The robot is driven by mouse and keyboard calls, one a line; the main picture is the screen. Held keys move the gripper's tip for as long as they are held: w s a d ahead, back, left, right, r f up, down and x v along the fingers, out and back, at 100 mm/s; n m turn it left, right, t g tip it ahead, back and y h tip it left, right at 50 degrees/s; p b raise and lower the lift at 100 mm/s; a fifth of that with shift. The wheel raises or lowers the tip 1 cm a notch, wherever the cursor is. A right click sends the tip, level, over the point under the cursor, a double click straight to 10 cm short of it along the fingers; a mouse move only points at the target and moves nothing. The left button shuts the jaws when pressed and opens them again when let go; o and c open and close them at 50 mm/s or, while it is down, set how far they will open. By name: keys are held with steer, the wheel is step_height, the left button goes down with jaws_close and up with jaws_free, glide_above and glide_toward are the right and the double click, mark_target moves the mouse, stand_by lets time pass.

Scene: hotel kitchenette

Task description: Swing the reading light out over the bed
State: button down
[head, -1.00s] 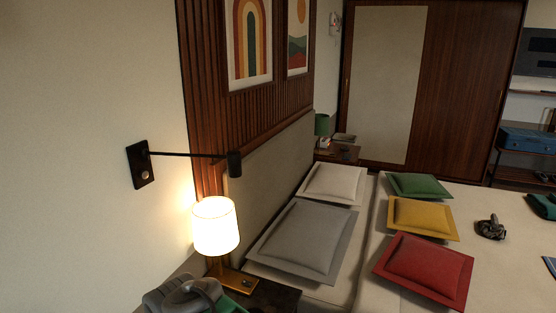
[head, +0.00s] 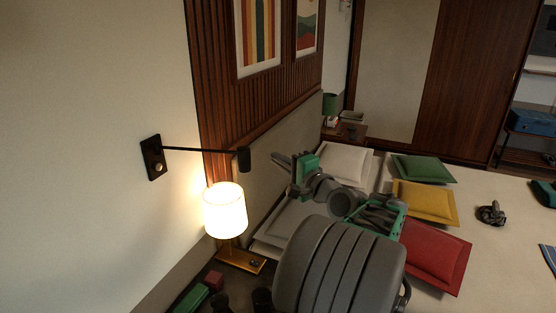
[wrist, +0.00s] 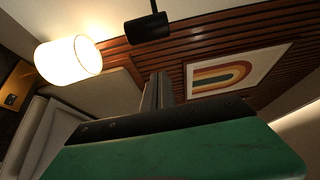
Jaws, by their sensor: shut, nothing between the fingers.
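The reading light (head: 205,151) is a black swing arm on a wall plate (head: 153,157) with a dark cylindrical head (head: 244,159). Its arm reaches right, close along the wall, with the head near the headboard. The head also shows in the wrist view (wrist: 147,27), at the top. My gripper (head: 277,158) is just right of the light's head in the head view, apart from it as far as I can tell. It is shut and empty; its fingers (wrist: 158,90) show together in the wrist view. The bed (head: 480,185) lies to the right, partly hidden by my arm.
A lit table lamp (head: 224,212) stands on the nightstand below the reading light. White (head: 346,163), green (head: 421,168), yellow (head: 424,203) and red (head: 435,257) pillows lie on the bed. A dark object (head: 491,213) lies farther right. The padded headboard (head: 290,130) runs behind.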

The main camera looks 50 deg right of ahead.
steer(key=w+a+p, duration=0.2)
steer(key=w+a, duration=0.1)
steer(key=w, duration=0.2)
steer(key=shift+w+p, duration=0.3)
steer(key=shift+p, duration=0.1)
